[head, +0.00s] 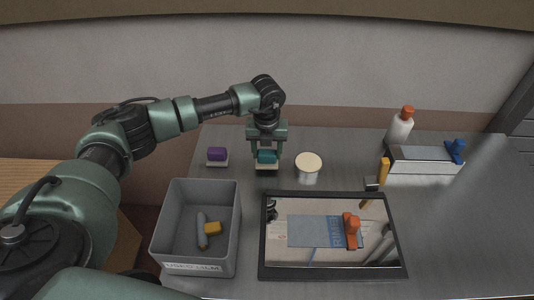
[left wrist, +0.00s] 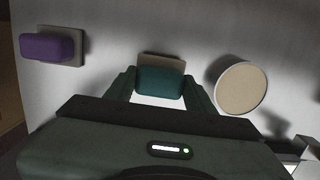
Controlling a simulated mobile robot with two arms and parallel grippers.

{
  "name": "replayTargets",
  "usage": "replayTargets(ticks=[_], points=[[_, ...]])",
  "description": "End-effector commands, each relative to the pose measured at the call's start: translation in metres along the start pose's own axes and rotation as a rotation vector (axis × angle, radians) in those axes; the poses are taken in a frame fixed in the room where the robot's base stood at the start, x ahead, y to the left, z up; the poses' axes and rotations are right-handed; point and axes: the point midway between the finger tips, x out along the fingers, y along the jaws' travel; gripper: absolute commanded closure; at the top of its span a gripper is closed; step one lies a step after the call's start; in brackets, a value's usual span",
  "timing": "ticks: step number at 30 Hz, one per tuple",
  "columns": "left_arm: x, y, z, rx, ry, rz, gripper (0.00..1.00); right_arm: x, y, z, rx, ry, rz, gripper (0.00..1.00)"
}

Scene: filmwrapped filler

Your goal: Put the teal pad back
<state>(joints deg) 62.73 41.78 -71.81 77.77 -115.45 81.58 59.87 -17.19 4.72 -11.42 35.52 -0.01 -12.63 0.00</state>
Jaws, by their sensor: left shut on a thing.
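The teal pad (head: 266,157) is between the fingers of my left gripper (head: 267,155), which is shut on it. The pad is at or just above a small beige base (head: 266,167) on the grey table; I cannot tell whether it touches. In the left wrist view the teal pad (left wrist: 160,83) sits between the fingertips of my left gripper (left wrist: 160,92), with the beige base (left wrist: 162,62) showing behind it. My right gripper is not in view.
A purple pad (head: 217,154) on a base stands left, a lidded tub (head: 308,168) close right. A grey bin (head: 174,225) holds several items. A framed panel (head: 333,274) bears an orange tool (head: 351,230). A white bottle (head: 399,129) and box (head: 425,168) stand right.

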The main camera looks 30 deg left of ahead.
Motion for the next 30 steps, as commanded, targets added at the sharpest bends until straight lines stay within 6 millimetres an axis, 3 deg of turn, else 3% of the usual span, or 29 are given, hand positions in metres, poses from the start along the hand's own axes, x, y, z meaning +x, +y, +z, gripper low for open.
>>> replayTargets(ticks=[4, 11, 12, 13, 14, 24, 30], points=[[0.015, 0.0, -0.002, 0.0, 0.0, 0.0, 0.78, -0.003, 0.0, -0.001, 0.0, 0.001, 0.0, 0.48], [0.018, 0.0, -0.002, 0.001, -0.001, -0.001, 0.78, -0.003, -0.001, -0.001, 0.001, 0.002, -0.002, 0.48], [0.018, 0.0, -0.003, 0.001, 0.0, 0.0, 0.35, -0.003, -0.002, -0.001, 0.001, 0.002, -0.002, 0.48], [0.018, 0.0, -0.003, 0.001, 0.0, 0.0, 0.27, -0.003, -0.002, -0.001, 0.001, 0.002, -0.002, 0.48], [0.018, 0.0, -0.003, 0.001, 0.0, 0.0, 0.24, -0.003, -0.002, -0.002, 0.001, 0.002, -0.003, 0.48], [0.015, 0.0, -0.002, 0.001, -0.001, -0.001, 0.24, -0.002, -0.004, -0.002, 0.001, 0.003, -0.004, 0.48], [-0.011, -0.001, -0.001, 0.002, -0.005, -0.003, 0.24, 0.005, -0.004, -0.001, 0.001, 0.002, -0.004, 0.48]])
